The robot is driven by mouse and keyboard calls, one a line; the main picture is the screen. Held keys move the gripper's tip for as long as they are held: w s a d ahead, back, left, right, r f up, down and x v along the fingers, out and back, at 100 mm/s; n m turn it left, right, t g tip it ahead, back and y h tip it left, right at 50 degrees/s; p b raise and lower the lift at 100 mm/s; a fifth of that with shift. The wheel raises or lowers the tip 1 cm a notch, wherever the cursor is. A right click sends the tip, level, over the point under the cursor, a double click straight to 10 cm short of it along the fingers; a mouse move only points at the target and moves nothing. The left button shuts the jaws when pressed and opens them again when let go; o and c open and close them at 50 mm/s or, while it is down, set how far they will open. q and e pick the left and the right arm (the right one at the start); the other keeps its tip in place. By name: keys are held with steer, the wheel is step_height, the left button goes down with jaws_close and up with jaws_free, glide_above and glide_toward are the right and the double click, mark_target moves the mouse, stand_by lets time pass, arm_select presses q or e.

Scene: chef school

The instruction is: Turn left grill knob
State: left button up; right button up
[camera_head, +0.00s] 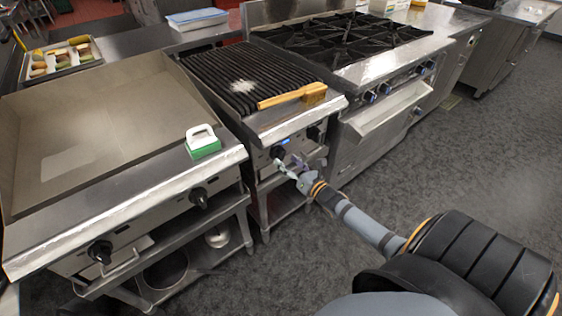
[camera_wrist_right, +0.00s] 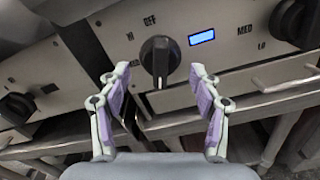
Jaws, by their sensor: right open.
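The left grill knob (camera_head: 278,152) is black and sits on the steel front panel of the grill (camera_head: 240,82). In the right wrist view the knob (camera_wrist_right: 160,55) is upright, with a white mark at its lower end and OFF printed above it. My right gripper (camera_head: 291,165) is in front of this knob. In the wrist view its two purple-padded fingers (camera_wrist_right: 163,75) are spread, one on each side of the knob, with a visible gap on both sides. The gripper is open and empty. My left gripper is not in view.
A second grill knob (camera_wrist_right: 290,18) is to the right, past a lit blue display (camera_wrist_right: 201,37). The griddle (camera_head: 90,125) stands left, with a green-and-white scrubber (camera_head: 203,142) on it. A wooden-handled brush (camera_head: 292,96) lies on the grill. Floor to the right is clear.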

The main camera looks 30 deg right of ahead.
mark_target(283, 158)
steer(key=w+b, duration=0.1)
steer(key=w, duration=0.2)
steer(key=shift+w+a+f, duration=0.1)
steer(key=shift+w+a, duration=0.05)
steer(key=shift+w, duration=0.25)
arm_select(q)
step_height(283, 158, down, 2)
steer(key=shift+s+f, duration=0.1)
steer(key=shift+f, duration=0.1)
arm_select(e)
steer(key=shift+w, duration=0.25)
steer(key=c, duration=0.8)
steer(key=shift+c, duration=0.2)
